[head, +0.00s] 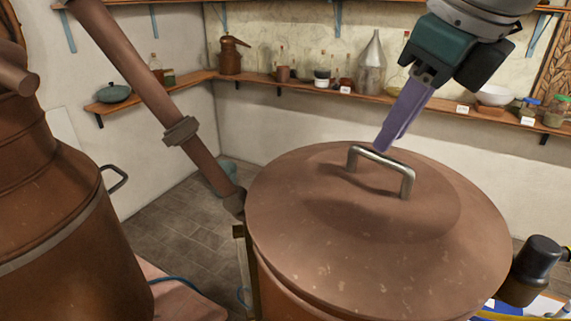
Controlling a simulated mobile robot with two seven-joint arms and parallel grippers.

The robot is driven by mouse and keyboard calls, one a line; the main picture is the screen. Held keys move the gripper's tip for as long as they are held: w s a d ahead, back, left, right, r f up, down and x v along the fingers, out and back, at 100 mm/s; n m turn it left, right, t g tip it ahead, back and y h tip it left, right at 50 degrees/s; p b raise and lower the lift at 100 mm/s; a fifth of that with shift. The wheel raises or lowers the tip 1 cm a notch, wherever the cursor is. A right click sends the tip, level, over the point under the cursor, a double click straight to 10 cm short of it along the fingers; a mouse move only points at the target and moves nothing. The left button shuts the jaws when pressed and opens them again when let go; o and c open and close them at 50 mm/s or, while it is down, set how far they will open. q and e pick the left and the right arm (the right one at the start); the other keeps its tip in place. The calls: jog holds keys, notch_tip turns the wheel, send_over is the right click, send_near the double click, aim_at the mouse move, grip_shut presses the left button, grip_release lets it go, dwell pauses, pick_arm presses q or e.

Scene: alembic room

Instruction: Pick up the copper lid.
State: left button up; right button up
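The copper lid (300,225) is a broad, shallow dome on top of a large copper vessel at the centre right. It has a raised silver-grey bar handle (408,182) on its top. My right gripper (383,148) comes down from the upper right, its purple fingers pointing down and left. The fingertips are right at the handle's top bar, near its middle. The fingers overlap in this view, so I cannot tell whether they are open, shut or touching the bar. My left gripper is not in view.
A copper still (60,215) stands at the left. A slanting copper pipe (140,75) runs down to the vessel's left side. A wall shelf (290,80) with jars and pots runs behind. A dark cylinder (541,257) is at the lower right. Tiled floor (165,245) shows between the vessels.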

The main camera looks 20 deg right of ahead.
aim_at(384, 156)
jog(key=x, duration=0.2)
jog(key=b+x, duration=0.1)
jog(key=x, duration=0.1)
jog(key=b+x, duration=0.1)
jog(key=x, duration=0.1)
jog(key=shift+s+d+f, duration=0.15)
jog(key=shift+s+d, duration=0.05)
jog(key=shift+s, duration=0.15)
jog(key=shift+c, duration=0.3)
grip_shut()
dwell(0.7)
